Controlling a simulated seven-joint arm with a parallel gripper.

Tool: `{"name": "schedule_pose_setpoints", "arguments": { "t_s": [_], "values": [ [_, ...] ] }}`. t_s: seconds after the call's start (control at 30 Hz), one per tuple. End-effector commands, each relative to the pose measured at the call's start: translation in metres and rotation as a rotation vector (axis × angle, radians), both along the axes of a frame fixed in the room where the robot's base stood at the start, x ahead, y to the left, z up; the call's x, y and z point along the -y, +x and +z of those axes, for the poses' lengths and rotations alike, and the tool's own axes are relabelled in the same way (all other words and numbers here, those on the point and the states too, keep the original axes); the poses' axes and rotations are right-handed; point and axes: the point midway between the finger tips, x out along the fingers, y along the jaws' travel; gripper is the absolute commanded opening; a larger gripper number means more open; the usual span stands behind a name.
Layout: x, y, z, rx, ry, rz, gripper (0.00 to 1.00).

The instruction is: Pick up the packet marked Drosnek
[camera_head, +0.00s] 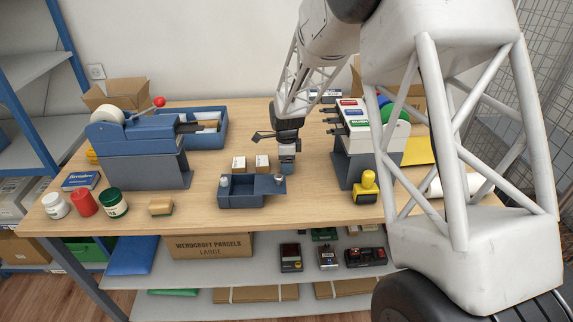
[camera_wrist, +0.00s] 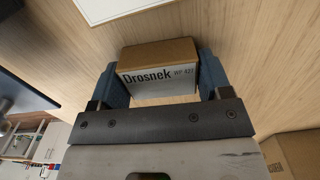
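The packet marked Drosnek (camera_wrist: 158,77), a small box with a brown top and a white label face, is between the two blue fingers of my gripper (camera_wrist: 160,88) in the wrist view. A finger lies against each of its sides, and the label faces the camera. In the head view my gripper (camera_head: 287,168) is over the counter, by the right end of the blue tray (camera_head: 240,201). I cannot make out the held packet there.
A blue-grey machine (camera_head: 140,150) stands left on the wooden counter (camera_head: 190,205). Another machine with coloured labels (camera_head: 352,115) and a yellow-handled stamp (camera_head: 367,188) are to the right. Several jars (camera_head: 112,202) and a small block (camera_head: 160,206) are at the front left.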

Motion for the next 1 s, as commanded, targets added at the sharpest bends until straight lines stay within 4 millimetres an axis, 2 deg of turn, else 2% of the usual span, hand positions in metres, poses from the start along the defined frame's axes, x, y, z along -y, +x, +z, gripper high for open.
{"name": "schedule_pose_setpoints", "arguments": {
  "t_s": [0.03,0.17,0.2,0.57,0.77,1.0],
  "values": [
    [0.000,0.000,0.000,0.000,0.000,0.000,0.64],
    [0.000,0.000,0.000,0.000,0.000,0.000,0.44],
    [0.000,0.000,0.000,0.000,0.000,0.000,0.43],
    [0.000,0.000,0.006,0.001,0.000,0.000,0.43],
    [0.000,0.000,0.025,0.002,0.001,0.000,0.43],
    [0.000,0.000,0.061,0.002,0.001,0.000,0.43]
  ]
}}
